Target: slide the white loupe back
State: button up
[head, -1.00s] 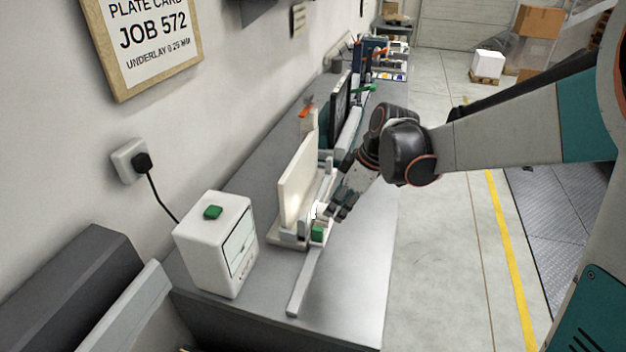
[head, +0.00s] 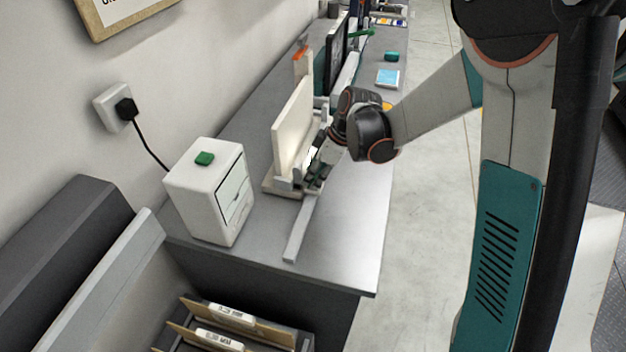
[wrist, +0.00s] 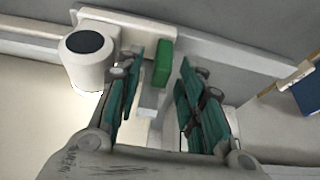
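The white loupe (wrist: 88,55), a short round barrel with a dark top, sits left of my gripper in the wrist view. A white piece joins it to a light rail, with a green block (wrist: 163,62) beside it. In the head view only a small white bit of the loupe (head: 310,155) shows beside my gripper (head: 317,175). My gripper (wrist: 158,78) is open; its teal fingers stand apart, with the green block between their tips and gaps on both sides. In the head view the fingers hide the green block. The rail (head: 301,230) runs along the bench toward its near end.
A cream upright panel (head: 292,130) stands just left of my gripper. A white box with a green button (head: 208,190) stands at the near left. The bench (head: 345,225) is clear right of the rail. A blue booklet (head: 388,78) lies farther back.

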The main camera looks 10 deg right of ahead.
jog(key=shift+x, duration=0.85)
grip_shut()
